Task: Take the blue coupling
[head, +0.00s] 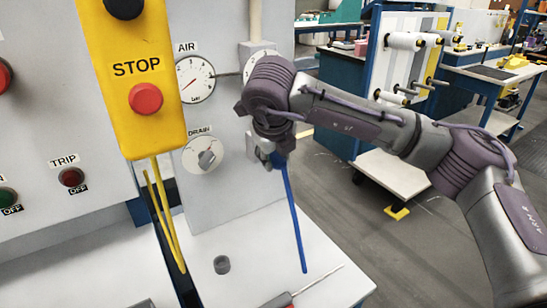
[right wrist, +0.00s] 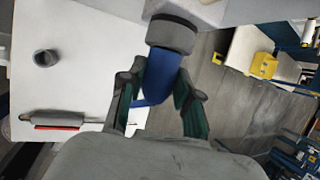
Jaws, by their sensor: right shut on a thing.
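The blue coupling (right wrist: 158,76) sits between the two green-padded fingers of my right gripper (right wrist: 162,92) in the right wrist view. The gripper is shut on it. A dark grey collar (right wrist: 172,34) is at the coupling's far end, close to a pale surface; I cannot tell whether it is fixed there. In the head view my right gripper (head: 268,154) is in front of the grey panel, right of the DRAIN dial, and mostly hides the coupling. A thin blue hose (head: 292,215) hangs below it toward the bench. My left gripper is out of view.
A yellow STOP box (head: 135,75) with yellow cables hangs at left, in front of the panel (head: 225,120) with AIR and DRAIN dials. On the white bench (head: 255,240) are a small grey cylinder (head: 222,264) and a red-handled tool (head: 281,299).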

